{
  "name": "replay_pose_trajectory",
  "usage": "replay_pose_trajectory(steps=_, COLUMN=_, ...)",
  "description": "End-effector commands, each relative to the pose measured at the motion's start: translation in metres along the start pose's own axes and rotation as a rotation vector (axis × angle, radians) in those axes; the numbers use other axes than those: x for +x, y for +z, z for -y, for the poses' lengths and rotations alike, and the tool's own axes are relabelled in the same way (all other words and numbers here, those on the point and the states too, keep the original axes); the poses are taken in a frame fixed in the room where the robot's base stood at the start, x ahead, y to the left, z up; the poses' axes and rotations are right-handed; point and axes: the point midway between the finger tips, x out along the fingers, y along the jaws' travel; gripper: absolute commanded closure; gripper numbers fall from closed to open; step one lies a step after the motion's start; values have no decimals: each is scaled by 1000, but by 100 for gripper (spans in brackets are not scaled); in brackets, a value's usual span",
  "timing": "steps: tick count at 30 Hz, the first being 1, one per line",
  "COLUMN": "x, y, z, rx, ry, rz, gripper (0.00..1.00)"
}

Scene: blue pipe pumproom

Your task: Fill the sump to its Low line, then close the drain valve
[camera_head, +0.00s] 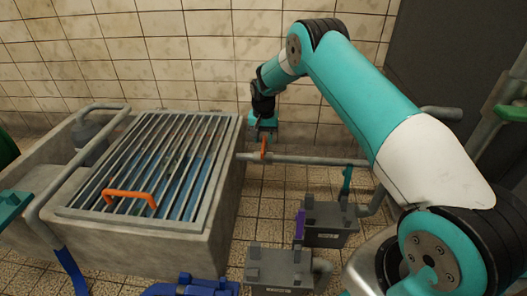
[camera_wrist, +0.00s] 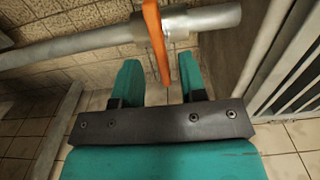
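The sump (camera_head: 215,235) is a concrete tank at the left, covered by a metal grate (camera_head: 125,150) with an orange handle (camera_head: 130,195). Blue water (camera_head: 185,185) shows beneath the bars; I cannot make out a Low line. An orange valve lever (camera_head: 264,147) stands on the grey pipe (camera_head: 310,160) at the sump's right side. No label shows whether it is the drain valve. My gripper (camera_head: 264,132) is at this lever. In the wrist view my gripper (camera_wrist: 160,72) is open, and the orange lever (camera_wrist: 155,40) reaches between its fingers with gaps visible on both sides.
A bent pipe (camera_head: 45,190) crosses the sump's left side. A blue object (camera_head: 195,288) is at the bottom edge. The tiled wall is behind.

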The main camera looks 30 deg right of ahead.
Motion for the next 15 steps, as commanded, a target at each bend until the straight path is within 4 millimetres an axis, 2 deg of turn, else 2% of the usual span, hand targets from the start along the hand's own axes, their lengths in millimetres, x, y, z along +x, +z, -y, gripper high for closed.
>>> replay_pose_trajectory(steps=1, x=13, y=0, z=0, rx=0, ry=1, rz=1, gripper=62)
replay_pose_trajectory(steps=6, x=30, y=0, z=0, rx=0, ry=-1, rz=-1, gripper=62)
replay_pose_trajectory(steps=15, x=34, y=0, z=0, rx=0, ry=-1, rz=-1, gripper=62)
